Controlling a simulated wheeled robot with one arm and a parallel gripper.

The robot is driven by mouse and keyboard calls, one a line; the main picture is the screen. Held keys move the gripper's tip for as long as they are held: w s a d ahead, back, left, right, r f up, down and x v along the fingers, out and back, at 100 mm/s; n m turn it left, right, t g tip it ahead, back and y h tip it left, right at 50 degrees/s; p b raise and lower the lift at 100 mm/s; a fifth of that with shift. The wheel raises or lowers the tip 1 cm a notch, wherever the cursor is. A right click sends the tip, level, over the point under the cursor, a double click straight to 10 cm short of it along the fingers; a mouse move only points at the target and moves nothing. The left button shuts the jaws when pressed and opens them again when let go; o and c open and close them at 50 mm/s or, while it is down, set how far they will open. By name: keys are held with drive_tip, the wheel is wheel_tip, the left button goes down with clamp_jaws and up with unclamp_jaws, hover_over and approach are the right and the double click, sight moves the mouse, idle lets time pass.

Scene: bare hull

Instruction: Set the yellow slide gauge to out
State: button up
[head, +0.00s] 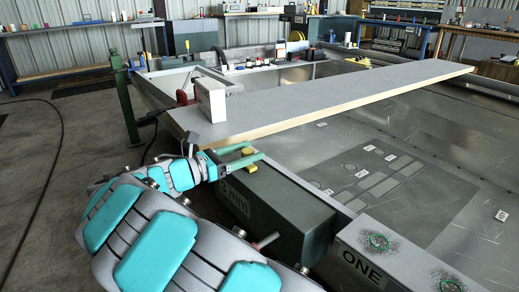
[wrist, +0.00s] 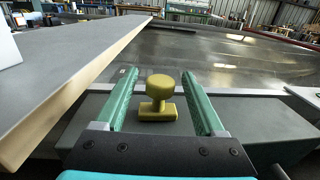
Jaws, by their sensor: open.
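The yellow slide gauge shows in the wrist view as a round yellow knob (wrist: 160,90) on a small yellow foot, on top of a dark grey box (wrist: 190,108). In the head view the yellow gauge (head: 250,160) sits on the box (head: 275,205), which has "mm" lettering on its near face. My gripper (wrist: 162,82) is open, its two green fingers on either side of the knob with a gap on each side. In the head view my gripper (head: 240,157) is over the box top. Any marks for the gauge's positions are not readable.
A long grey board (head: 330,98) with a wooden edge lies just beyond and left of my gripper. A white block (head: 211,100) stands on its near end. The metal hull floor (head: 440,130) is mostly open.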

drive_tip(key=shift+x, duration=1.8)
clamp_jaws()
